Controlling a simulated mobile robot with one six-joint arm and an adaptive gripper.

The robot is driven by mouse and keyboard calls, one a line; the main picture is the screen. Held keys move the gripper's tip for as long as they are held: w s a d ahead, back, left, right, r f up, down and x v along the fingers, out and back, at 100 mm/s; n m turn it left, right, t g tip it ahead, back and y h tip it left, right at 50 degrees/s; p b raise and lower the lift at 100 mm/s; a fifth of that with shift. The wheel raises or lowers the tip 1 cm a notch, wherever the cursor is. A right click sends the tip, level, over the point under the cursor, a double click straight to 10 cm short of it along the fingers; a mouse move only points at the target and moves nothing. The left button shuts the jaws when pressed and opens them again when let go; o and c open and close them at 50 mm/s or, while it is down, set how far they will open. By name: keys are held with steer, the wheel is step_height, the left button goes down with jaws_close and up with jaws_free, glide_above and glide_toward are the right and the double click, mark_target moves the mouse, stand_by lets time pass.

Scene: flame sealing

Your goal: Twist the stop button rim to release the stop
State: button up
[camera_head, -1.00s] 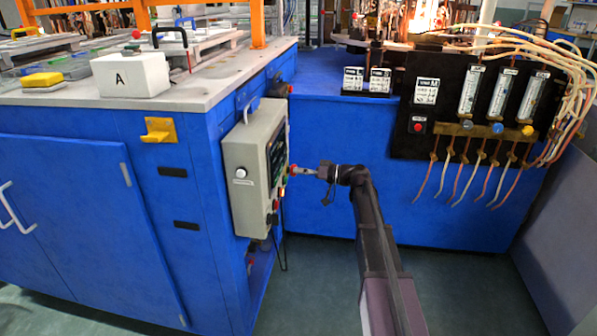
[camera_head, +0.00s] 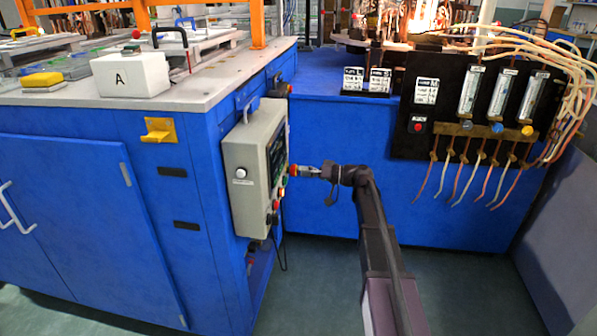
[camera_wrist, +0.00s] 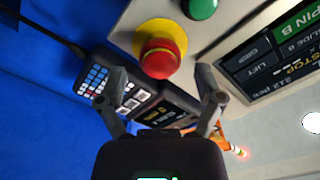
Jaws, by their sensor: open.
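The red stop button (camera_wrist: 161,58) sits on a yellow round base (camera_wrist: 143,34) in the wrist view. My gripper (camera_wrist: 160,80) is open, with one finger on each side below the button in that picture. Its fingers look apart from the rim, and nothing is between them. In the head view the red button (camera_head: 293,170) shows at the right face of the grey control box (camera_head: 240,155). My gripper (camera_head: 309,172) points left at it, very close; the exact gap cannot be told there.
A green button (camera_wrist: 203,7) and a lit display (camera_wrist: 275,55) are beside the stop button. A dark device with a keypad (camera_wrist: 95,78) shows beyond my fingers. The blue cabinet (camera_head: 90,210) stands left; a black panel with flow meters (camera_head: 468,92) is at the right.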

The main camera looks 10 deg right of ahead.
steer(key=shift+v, duration=3)
steer(key=s+a+f+m+g+h+p, duration=0.1)
steer(key=s+a+f+g+h+p, duration=0.1)
steer(key=s+a+f+h, duration=0.35)
steer(key=s+a+f+m+g+h+p, duration=0.1)
steer(key=s+a+f+g+h+p, duration=0.15)
steer(key=s, duration=0.65)
steer(key=s+d+f+m+g+h+p, duration=0.1)
steer(key=s+d+m+h+p, duration=0.15)
steer(key=s+h, duration=0.35)
steer(key=s+d+f+m+h+p, duration=0.1)
steer(key=s+d+h, duration=0.2)
steer(key=s, duration=0.5)
step_height(320, 180, up, 37)
steer(key=p, duration=3.7)
steer(key=shift+w, duration=0.2)
